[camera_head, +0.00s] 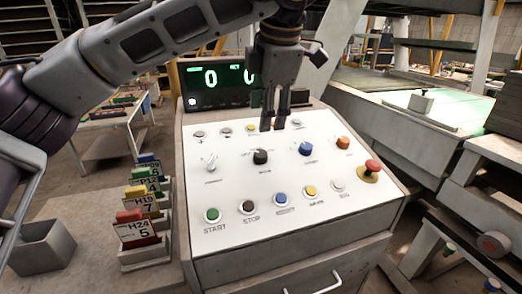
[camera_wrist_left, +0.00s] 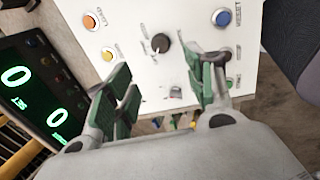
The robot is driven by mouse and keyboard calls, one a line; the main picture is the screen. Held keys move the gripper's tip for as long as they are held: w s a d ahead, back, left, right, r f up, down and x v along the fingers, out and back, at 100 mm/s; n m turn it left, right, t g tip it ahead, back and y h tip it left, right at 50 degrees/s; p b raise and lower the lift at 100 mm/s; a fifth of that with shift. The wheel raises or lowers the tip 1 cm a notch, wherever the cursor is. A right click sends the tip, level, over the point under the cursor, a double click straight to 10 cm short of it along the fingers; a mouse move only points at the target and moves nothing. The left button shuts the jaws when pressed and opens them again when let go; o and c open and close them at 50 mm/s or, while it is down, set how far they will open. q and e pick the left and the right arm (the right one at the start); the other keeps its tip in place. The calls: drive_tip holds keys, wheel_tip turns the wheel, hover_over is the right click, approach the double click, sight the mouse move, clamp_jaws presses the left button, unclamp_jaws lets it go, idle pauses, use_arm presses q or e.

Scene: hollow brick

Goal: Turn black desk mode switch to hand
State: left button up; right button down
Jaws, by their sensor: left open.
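The black mode switch (camera_head: 260,157) is a round knob on the white sloped top of the desk (camera_head: 225,235), in its middle row. It also shows in the wrist view (camera_wrist_left: 160,43), just beyond the fingertips. My left gripper (camera_head: 273,124) is above the panel, pointing down, behind and slightly right of the black knob. Its green-padded fingers (camera_wrist_left: 160,78) are spread apart in the wrist view, with nothing between them. The gripper appears clear of the knob. The small labels around the knob are too blurred to read.
A red mushroom button (camera_head: 372,166) stands at the right edge. Push buttons line the front. A display (camera_head: 217,84) stands behind; card holders (camera_head: 140,235) stand left.

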sight(261, 154)
use_arm(q)
drive_tip(key=shift+s+r, duration=0.1)
drive_tip(key=shift+s, duration=0.05)
drive_tip(key=b+x, duration=0.1)
drive_tip(key=x, duration=1.1)
drive_tip(key=shift+x, duration=0.95)
use_arm(e)
drive_tip(key=shift+w+a+r, duration=0.6)
drive_tip(key=shift+a+r, duration=0.25)
drive_tip(key=shift+a, duration=0.1)
drive_tip(key=shift+d, duration=0.1)
